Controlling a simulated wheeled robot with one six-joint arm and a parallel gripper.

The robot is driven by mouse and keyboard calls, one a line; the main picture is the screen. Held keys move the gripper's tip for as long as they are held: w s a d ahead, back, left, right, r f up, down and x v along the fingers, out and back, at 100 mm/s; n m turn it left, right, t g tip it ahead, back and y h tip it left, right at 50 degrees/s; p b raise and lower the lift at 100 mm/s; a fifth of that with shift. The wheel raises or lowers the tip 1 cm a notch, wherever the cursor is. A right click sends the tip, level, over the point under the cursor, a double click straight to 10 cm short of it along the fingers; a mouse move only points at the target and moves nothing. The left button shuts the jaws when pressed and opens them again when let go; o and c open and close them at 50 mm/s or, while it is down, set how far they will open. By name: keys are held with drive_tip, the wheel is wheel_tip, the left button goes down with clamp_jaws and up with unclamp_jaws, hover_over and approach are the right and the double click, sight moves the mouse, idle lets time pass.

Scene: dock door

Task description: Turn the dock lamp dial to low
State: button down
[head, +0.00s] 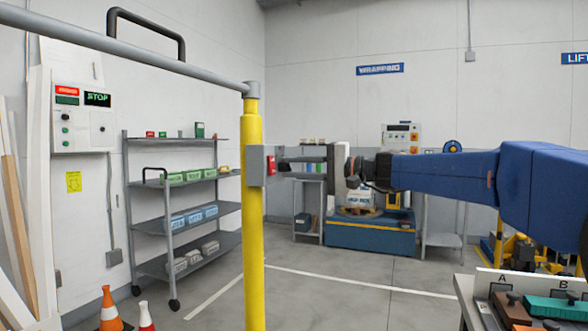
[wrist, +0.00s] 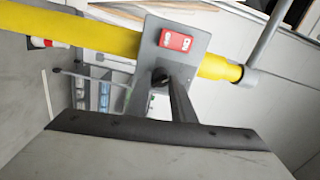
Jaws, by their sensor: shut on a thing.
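The grey control box (head: 256,166) is mounted on the yellow post in the head view. A red part (head: 271,165) shows on the box's face. In the wrist view the grey box (wrist: 193,52) is seen from the front, tilted, with the red part (wrist: 176,40) carrying small white marks I cannot read. My gripper (head: 283,165) reaches the box from the right. In the wrist view my gripper (wrist: 168,82) is shut on a small dark dial (wrist: 160,74) below the red part. The fingers hide most of the dial, so its setting cannot be told.
The yellow post (head: 252,230) carries a grey rail (head: 130,48) running left. A bench with coloured blocks (head: 550,308) is at the lower right. The middle floor is clear.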

drive_tip(key=shift+f+n, duration=0.1)
drive_tip(key=shift+n, duration=1.2)
drive_tip(key=c, duration=1.5)
unclamp_jaws()
drive_tip(key=shift+d, duration=0.1)
drive_tip(key=v, duration=1.7)
drive_tip(key=shift+s+d, duration=0.1)
drive_tip(key=shift+d, duration=0.05)
